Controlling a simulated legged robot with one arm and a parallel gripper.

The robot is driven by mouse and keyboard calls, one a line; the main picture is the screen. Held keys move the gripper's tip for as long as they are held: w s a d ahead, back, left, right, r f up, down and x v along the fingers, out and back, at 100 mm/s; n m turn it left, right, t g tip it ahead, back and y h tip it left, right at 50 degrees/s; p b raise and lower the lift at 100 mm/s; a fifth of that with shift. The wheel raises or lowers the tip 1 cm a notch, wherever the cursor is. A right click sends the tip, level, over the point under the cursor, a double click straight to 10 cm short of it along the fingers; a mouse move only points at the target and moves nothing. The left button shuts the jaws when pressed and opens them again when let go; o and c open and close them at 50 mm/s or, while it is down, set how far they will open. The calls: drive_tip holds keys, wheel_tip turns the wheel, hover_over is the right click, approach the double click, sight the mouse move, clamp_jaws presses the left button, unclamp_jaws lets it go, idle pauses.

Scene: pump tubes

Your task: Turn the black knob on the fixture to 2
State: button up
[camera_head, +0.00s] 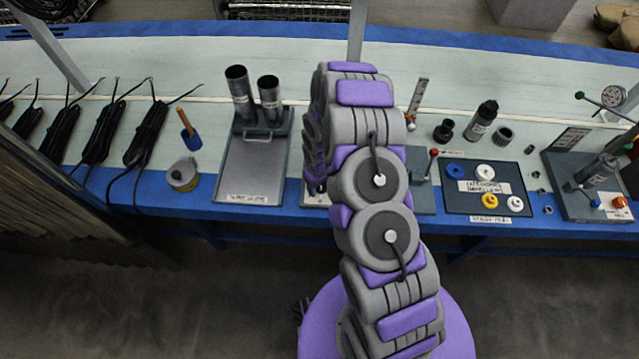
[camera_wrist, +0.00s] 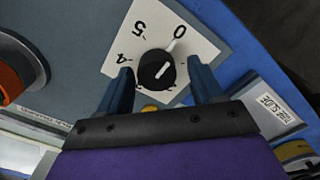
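The black knob (camera_wrist: 157,70) shows in the wrist view on a white dial plate (camera_wrist: 188,28) with printed numbers, of which 0, 5 and 4 can be read. The white line on the knob points to the upper right, roughly toward the 0. The 2 cannot be made out. My gripper (camera_wrist: 161,75) is open, with one dark blue finger to the left of the knob and one to the right. Gaps show between the fingers and the knob. In the head view my arm hides the knob and my gripper.
In the wrist view, an orange round part (camera_wrist: 15,80) stands at the left and a labelled white plate (camera_wrist: 270,105) at the right. The blue-edged bench (camera_head: 110,190) also holds a metal tube stand (camera_head: 250,165) and a dark panel with coloured caps (camera_head: 485,202).

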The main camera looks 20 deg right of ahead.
drive_tip(key=shift+d, duration=0.4)
drive_tip(key=c, duration=0.3)
drive_tip(key=shift+a, duration=0.3)
drive_tip(key=c, duration=0.6)
drive_tip(key=shift+d, duration=0.1)
drive_tip(key=shift+c, duration=0.2)
